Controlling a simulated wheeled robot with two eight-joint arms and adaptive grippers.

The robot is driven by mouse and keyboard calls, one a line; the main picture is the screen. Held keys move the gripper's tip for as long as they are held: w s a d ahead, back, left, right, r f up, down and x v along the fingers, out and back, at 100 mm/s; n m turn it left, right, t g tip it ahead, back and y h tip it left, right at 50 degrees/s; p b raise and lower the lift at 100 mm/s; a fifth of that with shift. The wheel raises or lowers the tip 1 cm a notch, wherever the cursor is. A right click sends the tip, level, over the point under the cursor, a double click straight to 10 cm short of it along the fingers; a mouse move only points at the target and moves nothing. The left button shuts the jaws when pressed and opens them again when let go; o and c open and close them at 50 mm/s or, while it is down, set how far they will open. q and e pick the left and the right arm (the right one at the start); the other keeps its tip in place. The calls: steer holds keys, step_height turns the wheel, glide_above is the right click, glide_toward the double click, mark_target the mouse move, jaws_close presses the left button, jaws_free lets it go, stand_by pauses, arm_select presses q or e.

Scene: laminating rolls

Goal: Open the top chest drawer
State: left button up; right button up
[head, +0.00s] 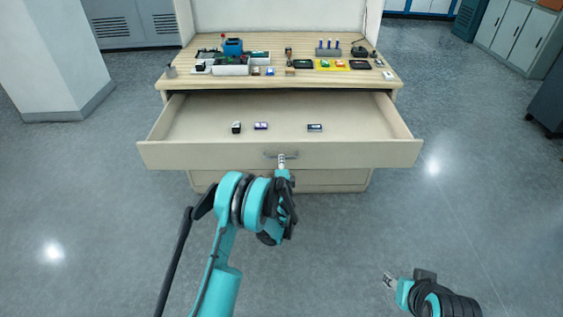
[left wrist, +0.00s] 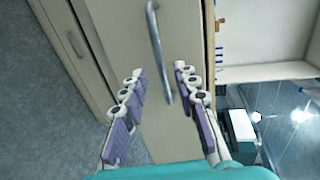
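The top chest drawer (head: 350,154) is pulled well out toward me in the head view, with its inside showing. Three small items lie in it: a dark one (head: 236,127), a purple-and-white one (head: 261,125) and a dark blue one (head: 315,127). My left gripper (head: 282,160) is at the drawer's handle. In the left wrist view its two padded fingers (left wrist: 160,90) stand apart, with the metal handle (left wrist: 155,35) reaching between them; I see no finger pressed on it. My right gripper (head: 388,280) is low at the right, away from the chest; its fingers are too small to judge.
The wooden chest top (head: 180,75) holds several tools and small parts, including a blue item (head: 233,47) and a yellow mat (head: 333,65). A lower drawer (head: 320,180) is closed. A white pillar (head: 50,60) stands left. Grey floor is clear on both sides.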

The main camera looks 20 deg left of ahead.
arm_select(q)
steer(key=v, duration=0.9)
steer(key=shift+s, duration=0.15)
steer(key=s+a+r+n+g, duration=0.35)
steer(key=s+r+n, duration=0.55)
steer(key=s+r, duration=0.5)
steer(key=s+d+n+g+h, duration=0.2)
steer(key=s+d+n, duration=0.1)
steer(key=s, duration=0.8)
steer(key=s+d+f+n+g+h, duration=0.1)
steer(key=s+d+n+g+h, duration=0.1)
steer(key=s, duration=0.9)
steer(key=shift+d+f+n, duration=0.2)
steer(key=shift+d+n, duration=0.2)
steer(key=shift+d, duration=0.15)
